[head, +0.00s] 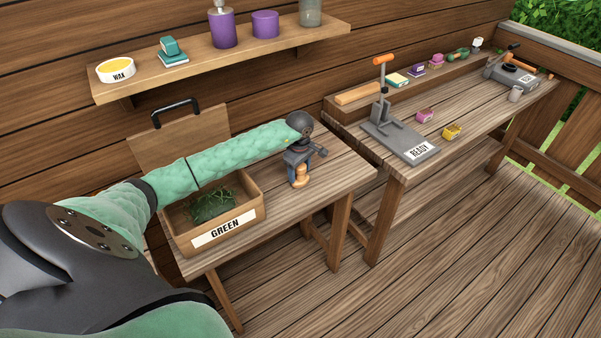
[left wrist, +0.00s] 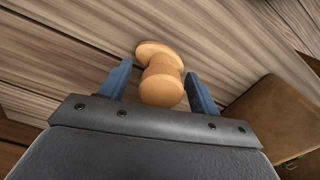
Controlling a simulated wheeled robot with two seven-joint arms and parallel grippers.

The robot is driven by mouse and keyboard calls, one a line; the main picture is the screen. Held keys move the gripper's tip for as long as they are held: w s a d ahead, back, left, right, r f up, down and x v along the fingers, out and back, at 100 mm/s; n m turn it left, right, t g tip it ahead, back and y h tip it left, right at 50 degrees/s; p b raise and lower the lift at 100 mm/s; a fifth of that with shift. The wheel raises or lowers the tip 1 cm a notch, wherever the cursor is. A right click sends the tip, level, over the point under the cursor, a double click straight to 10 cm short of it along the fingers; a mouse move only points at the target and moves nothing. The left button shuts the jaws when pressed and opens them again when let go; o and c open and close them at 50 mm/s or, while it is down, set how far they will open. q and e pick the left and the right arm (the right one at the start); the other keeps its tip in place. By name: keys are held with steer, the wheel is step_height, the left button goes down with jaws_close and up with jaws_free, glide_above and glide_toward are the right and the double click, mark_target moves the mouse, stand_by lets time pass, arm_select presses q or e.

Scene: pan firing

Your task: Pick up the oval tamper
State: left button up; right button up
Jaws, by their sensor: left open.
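The oval tamper (head: 300,180) is a light orange wooden piece with a rounded knob and a wider oval end. It stands on the near wooden table (head: 335,180), to the right of the box marked GREEN. My left gripper (head: 298,168) is open above and around it. In the left wrist view the tamper (left wrist: 161,78) lies between the two blue fingers of my left gripper (left wrist: 160,88), with a gap visible on each side. The gripper partly hides the tamper's top in the head view. My right gripper is not in view.
The GREEN box (head: 257,210) holds green leaves (head: 210,204) and sits under my left arm. A second table to the right carries a READY press (head: 400,140) and small coloured blocks. A shelf (head: 215,58) with jars is above. The table right of the tamper is clear.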

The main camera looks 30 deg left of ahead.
arm_select(q)
steer(key=shift+f, duration=0.3)
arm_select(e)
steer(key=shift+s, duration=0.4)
arm_select(q)
jaws_close()
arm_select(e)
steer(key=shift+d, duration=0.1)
arm_select(q)
steer(key=shift+r, duration=0.1)
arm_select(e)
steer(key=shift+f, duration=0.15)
